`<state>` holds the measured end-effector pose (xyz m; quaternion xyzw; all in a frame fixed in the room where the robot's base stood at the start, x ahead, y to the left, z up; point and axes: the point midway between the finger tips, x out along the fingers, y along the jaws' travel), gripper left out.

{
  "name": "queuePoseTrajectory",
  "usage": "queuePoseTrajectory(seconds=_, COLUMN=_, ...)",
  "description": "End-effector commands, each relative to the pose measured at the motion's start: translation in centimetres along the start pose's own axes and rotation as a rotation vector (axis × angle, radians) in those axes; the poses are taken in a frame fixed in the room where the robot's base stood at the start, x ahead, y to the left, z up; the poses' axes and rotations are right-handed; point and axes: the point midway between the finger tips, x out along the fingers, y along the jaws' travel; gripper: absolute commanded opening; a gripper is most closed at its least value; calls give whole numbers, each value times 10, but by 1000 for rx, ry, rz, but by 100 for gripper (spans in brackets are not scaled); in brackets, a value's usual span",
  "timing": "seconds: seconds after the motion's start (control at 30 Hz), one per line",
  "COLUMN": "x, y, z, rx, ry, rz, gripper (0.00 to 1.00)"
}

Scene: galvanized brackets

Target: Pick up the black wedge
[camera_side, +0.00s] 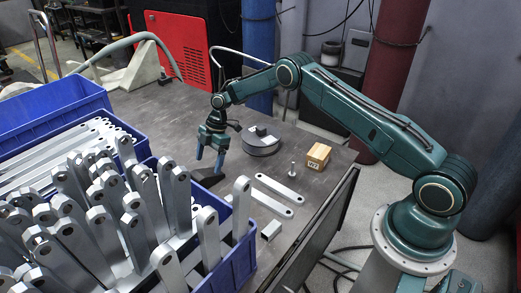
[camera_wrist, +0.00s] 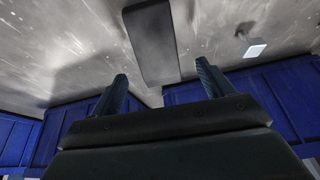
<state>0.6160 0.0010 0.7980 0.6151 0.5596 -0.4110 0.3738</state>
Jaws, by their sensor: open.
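The black wedge (camera_side: 207,178) lies on the dark table beside the blue bin of brackets, below my gripper in the side view. In the wrist view the wedge (camera_wrist: 152,42) is a long dark block at top centre, beyond the fingertips and across the gap between them. My gripper (camera_side: 208,162) points down, its two blue-tipped fingers apart, with nothing held. It also shows in the wrist view (camera_wrist: 162,78), fingers spread. Whether the fingertips touch the wedge cannot be told.
A near blue bin (camera_side: 240,254) full of upright brackets stands close left of the wedge. Another blue bin (camera_side: 45,112) is behind it.

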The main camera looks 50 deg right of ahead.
Motion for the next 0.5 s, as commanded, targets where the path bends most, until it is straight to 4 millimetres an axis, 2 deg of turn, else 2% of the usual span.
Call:
queuePoseTrajectory(seconds=0.13, x=12, y=0, z=0, rx=-1, ry=0, rz=0, gripper=80)
queuePoseTrajectory(seconds=0.5, x=20, y=0, z=0, rx=0, ry=0, rz=-1, gripper=80)
